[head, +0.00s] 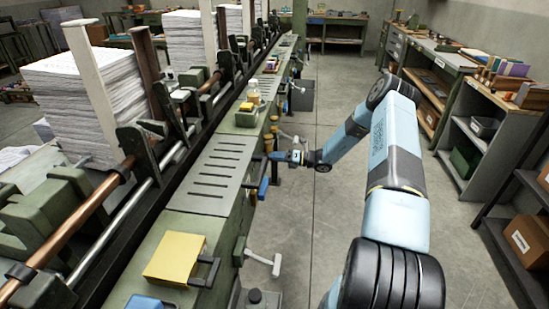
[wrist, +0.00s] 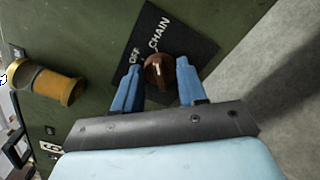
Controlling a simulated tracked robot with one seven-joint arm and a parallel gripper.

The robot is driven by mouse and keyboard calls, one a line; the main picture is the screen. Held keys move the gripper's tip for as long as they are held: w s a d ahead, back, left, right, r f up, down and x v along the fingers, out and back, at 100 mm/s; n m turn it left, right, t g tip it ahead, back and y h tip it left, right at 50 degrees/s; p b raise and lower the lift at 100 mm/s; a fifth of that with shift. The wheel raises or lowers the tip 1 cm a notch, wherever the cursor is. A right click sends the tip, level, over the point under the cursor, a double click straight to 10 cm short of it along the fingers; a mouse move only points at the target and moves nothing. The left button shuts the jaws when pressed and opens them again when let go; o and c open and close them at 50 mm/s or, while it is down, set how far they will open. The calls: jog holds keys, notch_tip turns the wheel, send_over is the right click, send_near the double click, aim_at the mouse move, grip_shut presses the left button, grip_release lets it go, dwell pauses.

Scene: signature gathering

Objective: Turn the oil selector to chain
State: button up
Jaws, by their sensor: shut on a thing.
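The oil selector is a round brown knob (wrist: 158,72) on a black plate (wrist: 184,32) in the wrist view. White lettering on the plate reads OFF, at the knob's upper left, and CHAIN, above it. A pale mark or glint shows on the knob; I cannot tell exactly which word it points at. My gripper (wrist: 158,84) has its two blue fingers on either side of the knob and is shut on it. In the head view my gripper (head: 279,157) is at the side of the long green machine (head: 183,195); the knob cannot be made out there.
A yellow cylindrical fitting (wrist: 60,86) juts from the green panel left of the knob. In the head view, a yellow block (head: 176,257) lies on the machine's near top, and a pale handle (head: 263,260) sticks out below. The grey floor (head: 310,215) beside the machine is clear.

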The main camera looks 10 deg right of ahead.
jog(key=shift+w+d, duration=0.1)
jog(key=shift+d, duration=0.1)
jog(key=o, duration=0.8)
jog(key=shift+f, duration=0.15)
jog(key=shift+o, duration=1.1)
jog(key=shift+a, duration=0.1)
jog(key=v, duration=1.4)
jog(key=shift+a+f, duration=0.1)
jog(key=shift+a, duration=0.05)
